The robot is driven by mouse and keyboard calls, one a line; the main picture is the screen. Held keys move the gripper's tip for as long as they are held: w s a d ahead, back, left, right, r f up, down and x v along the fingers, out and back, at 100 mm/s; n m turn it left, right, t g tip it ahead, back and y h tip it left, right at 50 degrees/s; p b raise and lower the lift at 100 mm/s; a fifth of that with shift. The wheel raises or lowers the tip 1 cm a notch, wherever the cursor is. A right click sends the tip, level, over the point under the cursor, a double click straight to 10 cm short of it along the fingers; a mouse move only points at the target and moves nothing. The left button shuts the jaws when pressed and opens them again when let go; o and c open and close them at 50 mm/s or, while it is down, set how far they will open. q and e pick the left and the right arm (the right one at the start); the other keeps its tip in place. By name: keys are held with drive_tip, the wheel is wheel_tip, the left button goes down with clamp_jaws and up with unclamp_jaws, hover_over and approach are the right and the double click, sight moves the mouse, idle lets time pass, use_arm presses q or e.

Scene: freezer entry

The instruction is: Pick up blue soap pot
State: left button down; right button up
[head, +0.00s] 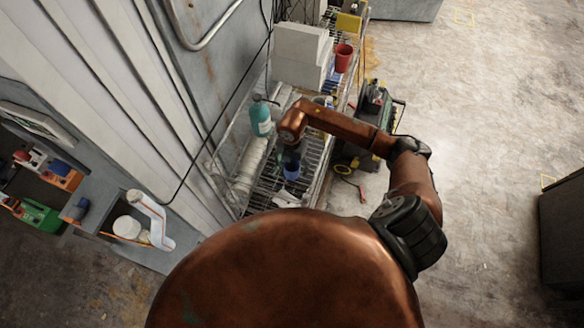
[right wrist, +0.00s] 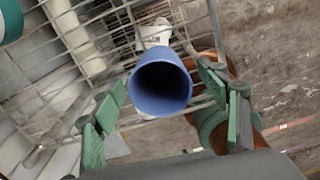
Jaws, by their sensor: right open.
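The blue soap pot (head: 291,171) stands on the wire shelf (head: 262,200) in the head view, just below my right gripper (head: 289,154). In the right wrist view the pot (right wrist: 161,84) shows its dark open mouth and blue wall. The green-padded fingers of my right gripper (right wrist: 163,84) are spread apart, one on each side of the pot in the picture. I see a gap on each side; whether the pot is at fingertip depth I cannot tell. My left gripper is not in view.
A teal bottle (head: 261,118) stands on the shelf close to my right forearm. White boxes (head: 300,55) and a red cup (head: 343,58) are farther back. A corrugated wall (head: 130,110) borders the shelf at left. Equipment (head: 376,100) sits beyond my arm; open floor (head: 490,120) lies to the right.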

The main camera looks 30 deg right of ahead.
drive_tip(key=shift+f, duration=0.55)
drive_tip(key=c, duration=1.3)
drive_tip(key=shift+r, duration=0.1)
